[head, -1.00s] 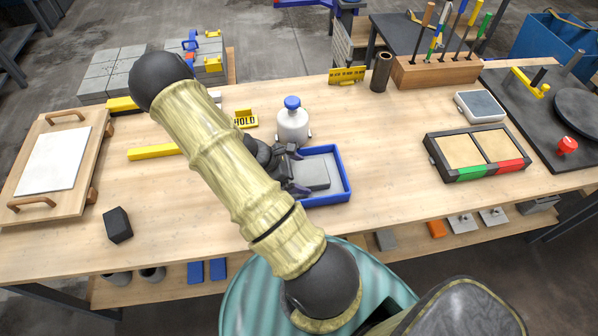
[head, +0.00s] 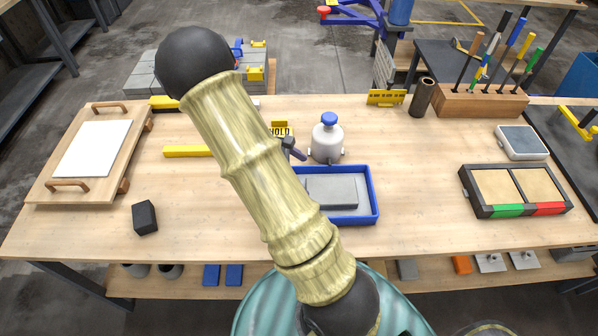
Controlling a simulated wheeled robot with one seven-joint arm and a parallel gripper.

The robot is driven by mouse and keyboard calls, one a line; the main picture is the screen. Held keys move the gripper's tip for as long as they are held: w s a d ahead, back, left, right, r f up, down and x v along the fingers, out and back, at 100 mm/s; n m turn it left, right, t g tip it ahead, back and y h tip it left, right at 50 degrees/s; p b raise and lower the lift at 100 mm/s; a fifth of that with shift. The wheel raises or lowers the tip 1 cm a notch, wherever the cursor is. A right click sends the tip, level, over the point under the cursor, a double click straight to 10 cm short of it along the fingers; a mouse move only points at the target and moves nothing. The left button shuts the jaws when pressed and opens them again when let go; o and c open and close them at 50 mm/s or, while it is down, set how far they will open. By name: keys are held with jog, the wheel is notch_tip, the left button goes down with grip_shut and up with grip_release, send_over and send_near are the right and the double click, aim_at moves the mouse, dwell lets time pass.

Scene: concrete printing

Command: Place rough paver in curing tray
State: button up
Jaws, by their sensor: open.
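My gripper (head: 294,149) shows just past the right edge of my arm, behind the tray's back left corner and left of the white bottle. It is open and apart from the paver. Most of it is hidden behind my arm.
A white bottle with a blue cap (head: 327,138) stands behind the tray. A yellow HOLD sign (head: 281,129) is near my gripper. A two-part sorting tray (head: 515,190) with green and red fronts lies right. A black block (head: 145,217) sits front left. The bench right of the curing tray is clear.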

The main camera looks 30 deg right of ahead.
jog(key=shift+a, duration=0.1)
dwell(0.5)
jog(key=s+a+r+m+t+y, duration=0.3)
jog(key=a+r+m, duration=0.2)
jog(key=a, duration=0.2)
jog(key=s+a+r+m+t+y, duration=0.3)
jog(key=a+r+m+t+y, duration=0.1)
jog(key=a+r+m, duration=0.2)
jog(key=shift+a+r+m+y, duration=0.15)
jog(key=shift+a+m+y, duration=0.15)
jog(key=shift+a, duration=0.6)
